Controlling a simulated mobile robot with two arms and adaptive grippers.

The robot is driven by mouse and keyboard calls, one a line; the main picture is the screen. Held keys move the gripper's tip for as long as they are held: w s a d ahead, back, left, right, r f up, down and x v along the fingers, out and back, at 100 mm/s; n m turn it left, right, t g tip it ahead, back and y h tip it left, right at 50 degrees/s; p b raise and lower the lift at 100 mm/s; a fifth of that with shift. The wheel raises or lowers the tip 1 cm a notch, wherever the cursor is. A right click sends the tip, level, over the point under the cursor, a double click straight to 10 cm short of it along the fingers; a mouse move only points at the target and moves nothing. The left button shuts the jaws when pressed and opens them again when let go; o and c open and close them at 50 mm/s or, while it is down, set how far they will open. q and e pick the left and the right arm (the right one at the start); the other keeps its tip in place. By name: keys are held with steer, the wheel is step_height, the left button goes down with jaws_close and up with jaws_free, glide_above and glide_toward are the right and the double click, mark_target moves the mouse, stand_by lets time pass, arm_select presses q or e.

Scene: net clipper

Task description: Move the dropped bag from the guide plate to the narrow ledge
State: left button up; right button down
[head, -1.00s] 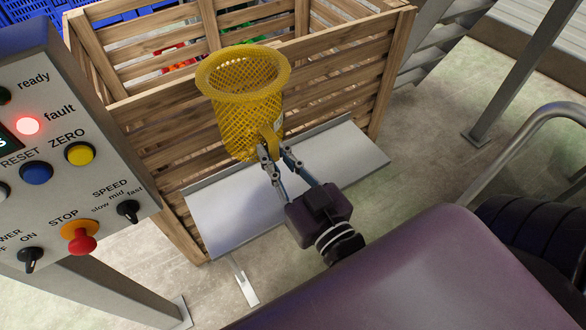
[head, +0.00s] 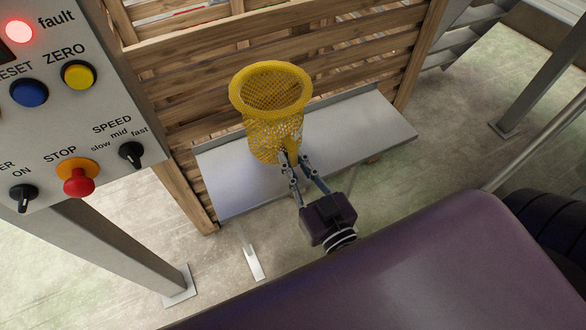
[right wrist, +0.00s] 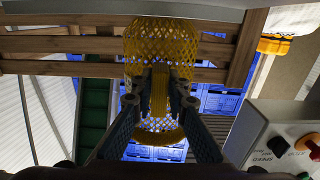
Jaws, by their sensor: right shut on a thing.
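The bag is a yellow mesh holder with a round open rim (head: 270,88), roughly upright in the head view. My right gripper (head: 290,160) is shut on its near, lower side, on a yellow strap or handle. The right wrist view shows the bag (right wrist: 160,42) and the strap between the fingers of the right gripper (right wrist: 159,85). The bag is in front of a slatted wooden crate and over a grey metal plate (head: 360,128). Whether its bottom touches the plate cannot be told. I cannot tell whether this plate is the guide plate or the ledge. My left gripper is not in view.
The wooden crate (head: 185,65) stands right behind the plate. A control panel (head: 115,100) with a lit red fault lamp and a red stop button is at the left, on a grey post (head: 120,250). Open floor lies to the right of the plate.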

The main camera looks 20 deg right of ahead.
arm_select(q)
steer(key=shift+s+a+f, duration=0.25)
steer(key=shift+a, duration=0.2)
arm_select(e)
steer(key=shift+f, duration=1.75)
steer(key=c, duration=1.9)
jaws_free()
